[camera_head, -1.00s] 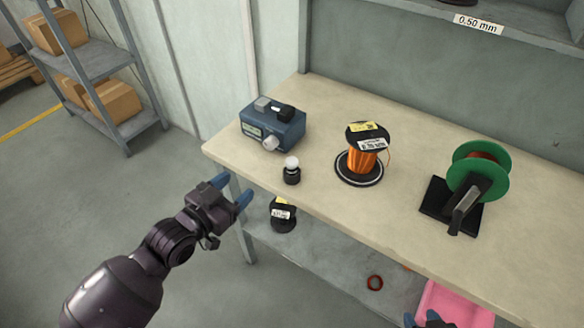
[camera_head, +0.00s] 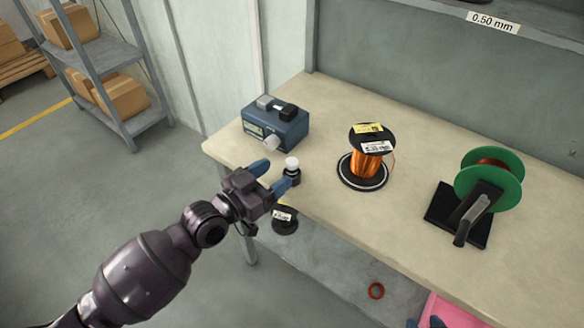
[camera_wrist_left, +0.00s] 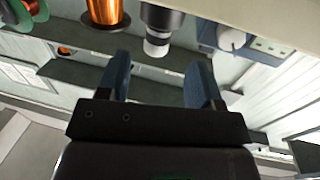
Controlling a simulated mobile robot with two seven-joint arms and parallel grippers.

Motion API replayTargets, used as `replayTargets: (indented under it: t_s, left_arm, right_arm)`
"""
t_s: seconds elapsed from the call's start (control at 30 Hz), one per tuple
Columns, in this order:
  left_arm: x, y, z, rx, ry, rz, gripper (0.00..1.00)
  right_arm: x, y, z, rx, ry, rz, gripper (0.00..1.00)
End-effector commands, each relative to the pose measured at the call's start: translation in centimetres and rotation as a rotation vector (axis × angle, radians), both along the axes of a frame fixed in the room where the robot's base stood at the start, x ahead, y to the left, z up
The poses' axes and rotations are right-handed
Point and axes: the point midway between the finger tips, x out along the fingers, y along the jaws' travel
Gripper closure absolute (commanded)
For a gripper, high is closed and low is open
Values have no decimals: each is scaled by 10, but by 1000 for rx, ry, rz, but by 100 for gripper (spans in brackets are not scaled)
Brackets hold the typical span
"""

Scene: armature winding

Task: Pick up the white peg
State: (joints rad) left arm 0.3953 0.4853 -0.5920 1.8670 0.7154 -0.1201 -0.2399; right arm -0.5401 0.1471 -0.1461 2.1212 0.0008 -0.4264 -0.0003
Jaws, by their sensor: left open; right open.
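The white peg (camera_head: 292,163) is a small white knob standing upright in a black round base near the front-left edge of the workbench. It also shows in the left wrist view (camera_wrist_left: 156,48), ahead of and between the two fingers. My left gripper (camera_head: 275,175) is open, with blue fingertips reaching over the bench edge close to the peg; one fingertip partly overlaps the black base. In the left wrist view the gripper (camera_wrist_left: 160,80) holds nothing. My right gripper (camera_head: 428,322) only just shows at the bottom edge, with its blue fingertips.
A blue box device (camera_head: 276,125) stands behind the peg. A copper wire spool (camera_head: 368,165) stands to the right, and a green reel on a black stand (camera_head: 490,178) is further right.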

Motion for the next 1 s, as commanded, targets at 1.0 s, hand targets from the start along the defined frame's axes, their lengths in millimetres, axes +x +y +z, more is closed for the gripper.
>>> replayTargets:
  t_s: [1.0]
  left_arm:
    - [36,-43,0,1,0,1,66]
  right_arm:
    - [4,-2,-2,-7,-4,9,57]
